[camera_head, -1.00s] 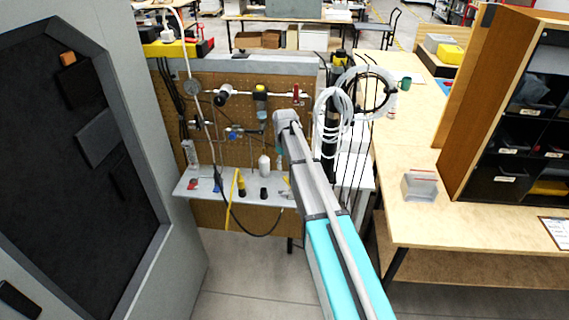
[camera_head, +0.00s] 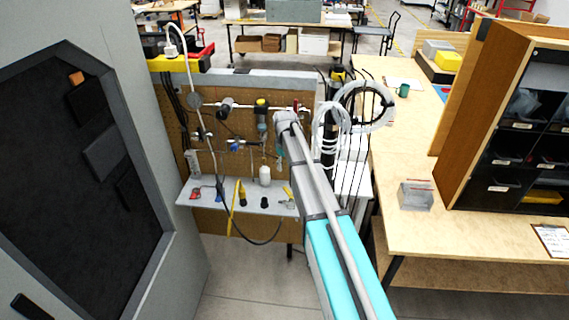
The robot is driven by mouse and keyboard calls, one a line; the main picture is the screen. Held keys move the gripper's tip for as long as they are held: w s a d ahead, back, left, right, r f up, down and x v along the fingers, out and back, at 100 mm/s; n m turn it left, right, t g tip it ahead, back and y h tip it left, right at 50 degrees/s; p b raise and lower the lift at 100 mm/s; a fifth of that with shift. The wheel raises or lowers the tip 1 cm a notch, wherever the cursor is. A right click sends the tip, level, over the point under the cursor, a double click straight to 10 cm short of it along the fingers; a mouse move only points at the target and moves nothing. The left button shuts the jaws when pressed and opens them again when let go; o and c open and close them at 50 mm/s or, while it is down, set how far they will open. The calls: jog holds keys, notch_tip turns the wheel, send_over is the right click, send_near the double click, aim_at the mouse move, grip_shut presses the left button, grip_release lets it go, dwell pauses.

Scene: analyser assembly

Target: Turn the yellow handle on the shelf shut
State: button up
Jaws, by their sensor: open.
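The grey shelf (camera_head: 216,205) juts from the foot of a brown pegboard. A yellow and black piece (camera_head: 241,194) stands on it left of centre, with a yellow strip hanging over the front edge. A smaller yellow piece (camera_head: 288,191) lies near the shelf's right end, partly hidden by my arm. I cannot tell which of these is the handle, or how it is turned. My gripper (camera_head: 280,157) is at the end of my arm, in front of the pegboard's right part and above the shelf. It is open; its fingertips are small and mostly hidden.
A white bottle (camera_head: 265,175) and a black knob-like piece (camera_head: 264,200) stand on the shelf. Pipes and a yellow-topped fitting (camera_head: 262,104) are on the pegboard. Coiled hoses (camera_head: 362,105) hang right of my arm. A grey cabinet (camera_head: 165,215) stands close left.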

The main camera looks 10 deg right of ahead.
jog(key=s+f+m+b, duration=0.5)
jog(key=s+f+b, duration=1.9)
jog(key=s, duration=0.2)
jog(key=shift+s+f+m, duration=0.25)
jog(key=shift+s+m, duration=0.15)
dwell(0.6)
jog(key=shift+s, duration=1.1)
